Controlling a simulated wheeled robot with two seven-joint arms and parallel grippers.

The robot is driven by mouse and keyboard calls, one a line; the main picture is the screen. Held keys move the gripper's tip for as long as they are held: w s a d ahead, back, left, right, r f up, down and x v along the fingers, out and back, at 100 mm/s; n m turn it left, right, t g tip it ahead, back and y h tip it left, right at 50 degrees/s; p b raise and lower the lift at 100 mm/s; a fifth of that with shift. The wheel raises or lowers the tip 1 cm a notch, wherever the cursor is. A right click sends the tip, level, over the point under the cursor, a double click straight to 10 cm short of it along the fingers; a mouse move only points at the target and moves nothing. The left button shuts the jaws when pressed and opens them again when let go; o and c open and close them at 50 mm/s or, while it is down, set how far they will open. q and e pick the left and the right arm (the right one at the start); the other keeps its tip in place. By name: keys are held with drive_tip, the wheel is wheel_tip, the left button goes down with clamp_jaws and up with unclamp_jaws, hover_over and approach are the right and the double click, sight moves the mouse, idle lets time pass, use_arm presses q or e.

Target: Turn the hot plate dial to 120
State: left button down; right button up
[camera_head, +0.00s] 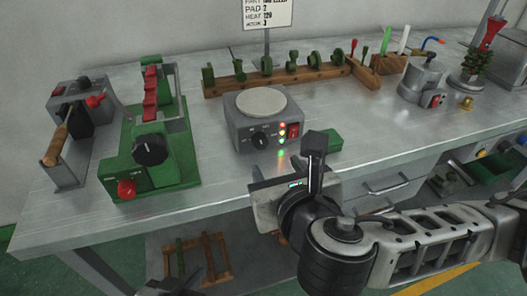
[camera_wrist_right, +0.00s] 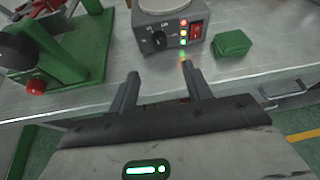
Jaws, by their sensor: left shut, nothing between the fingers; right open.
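The hot plate (camera_head: 240,112) is a grey box with a round pale top, standing on the bench. Its black dial (camera_head: 260,138) is on the front face, left of lit indicator lights and a red switch. The dial also shows in the right wrist view (camera_wrist_right: 158,40), with markings too small to read. My right gripper (camera_head: 318,144) is in front of the hot plate, apart from it. In the wrist view its fingers (camera_wrist_right: 162,78) are open and empty, pointing toward the hot plate's front. My left gripper (camera_head: 175,286) shows partly at the bottom edge, shut and empty.
A green machine (camera_head: 178,165) with a black knob and red button stands left of the hot plate. A green block (camera_head: 327,141) lies right of it. A wooden rack (camera_head: 235,84) is behind. Bare bench lies in front.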

sight(262, 145)
drive_tip(key=x, duration=1.1)
drive_tip(key=shift+b, duration=0.4)
drive_tip(key=c, duration=1)
